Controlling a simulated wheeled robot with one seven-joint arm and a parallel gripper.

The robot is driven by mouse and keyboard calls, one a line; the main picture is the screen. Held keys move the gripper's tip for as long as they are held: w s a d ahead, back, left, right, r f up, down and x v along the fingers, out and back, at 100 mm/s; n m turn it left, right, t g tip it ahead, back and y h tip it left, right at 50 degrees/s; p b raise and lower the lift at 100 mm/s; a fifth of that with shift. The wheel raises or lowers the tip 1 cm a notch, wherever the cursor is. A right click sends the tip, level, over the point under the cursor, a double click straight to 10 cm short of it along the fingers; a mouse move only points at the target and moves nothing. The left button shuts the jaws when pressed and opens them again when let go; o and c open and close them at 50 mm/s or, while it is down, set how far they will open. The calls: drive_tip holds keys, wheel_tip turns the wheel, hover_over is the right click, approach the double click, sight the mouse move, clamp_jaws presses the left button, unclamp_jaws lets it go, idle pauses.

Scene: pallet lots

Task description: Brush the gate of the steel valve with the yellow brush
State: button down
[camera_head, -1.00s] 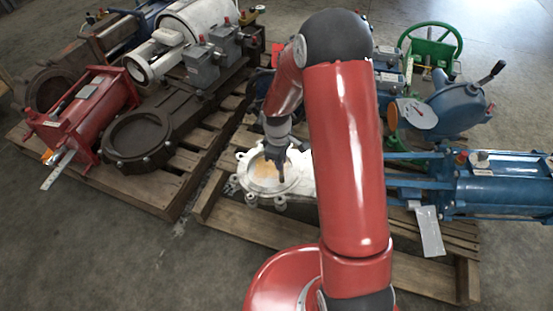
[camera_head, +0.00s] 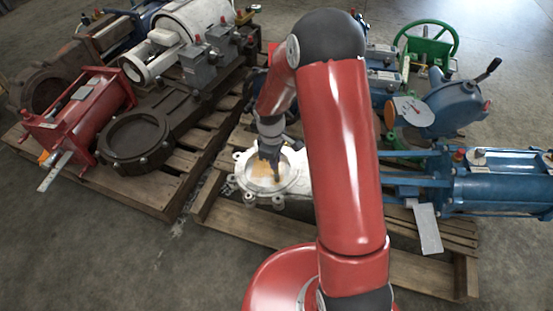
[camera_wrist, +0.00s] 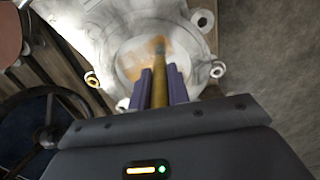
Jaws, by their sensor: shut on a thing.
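The steel valve (camera_head: 249,191) lies on the near pallet, a pale cast body with bolt lugs around a round opening. Its gate (camera_head: 258,185) is the disc inside that ring, with an orange-brown stain on it. My gripper (camera_head: 270,160) points down over the gate. In the wrist view my gripper (camera_wrist: 160,88) is shut on the yellow brush (camera_wrist: 159,80), whose handle runs between the fingers. The brush's far end is over the stained gate (camera_wrist: 138,62). Whether it touches the gate cannot be told. My arm hides the valve's right part in the head view.
A blue actuator (camera_head: 505,185) lies on the right of the same pallet, with a blue gear unit (camera_head: 445,110) and a green handwheel (camera_head: 430,42) behind. The left pallet (camera_head: 165,190) carries a dark valve (camera_head: 135,140) and a red actuator (camera_head: 75,110). Bare concrete lies in front.

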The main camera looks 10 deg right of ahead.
drive_tip(key=shift+w+a+f, duration=0.1)
drive_tip(key=shift+w+a, duration=0.05)
drive_tip(key=shift+a, duration=0.5)
drive_tip(key=shift+w+a+f, duration=0.1)
drive_tip(key=shift+w+a, duration=0.05)
drive_tip(key=shift+a, duration=0.45)
idle(1.0)
drive_tip(key=shift+r, duration=0.1)
drive_tip(key=shift+a+r+p, duration=0.15)
drive_tip(key=shift+r+p, duration=0.9)
drive_tip(key=shift+r, duration=0.45)
drive_tip(key=shift+a+r+p, duration=0.1)
drive_tip(key=shift+r+p, duration=0.9)
drive_tip(key=shift+r, duration=0.45)
wheel_tip(320, 180, up, 3)
drive_tip(key=shift+w+a+p, duration=0.1)
drive_tip(key=shift+p, duration=0.95)
